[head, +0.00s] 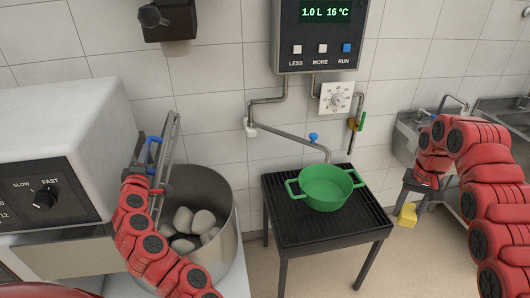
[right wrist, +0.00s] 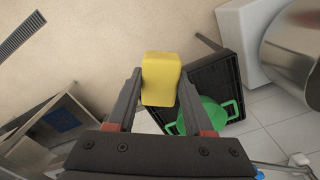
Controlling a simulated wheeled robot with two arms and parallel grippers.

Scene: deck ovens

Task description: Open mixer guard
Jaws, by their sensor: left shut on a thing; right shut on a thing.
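The mixer guard (head: 173,140) is a grey metal frame seen nearly edge-on. It stands steeply up above the left side of the steel mixer bowl (head: 229,225). A blue handle (head: 153,140) is on it. My left gripper (head: 153,168) is at the guard by the blue handle and shut; its fingertips are partly hidden, so the exact grip is hard to see. Several pale grey lumps (head: 183,219) lie in the bowl. My right gripper (head: 409,200) is shut on a yellow block (head: 407,215), held clear of the stand. The block also shows between the fingers in the right wrist view (right wrist: 161,78).
The white mixer housing (head: 70,130) with a speed knob is at the left. A green pot (head: 326,187) stands on a black slatted stand (head: 281,222) under a water pipe. A water meter panel (head: 321,35) is on the wall. Sinks (head: 510,118) are at the right.

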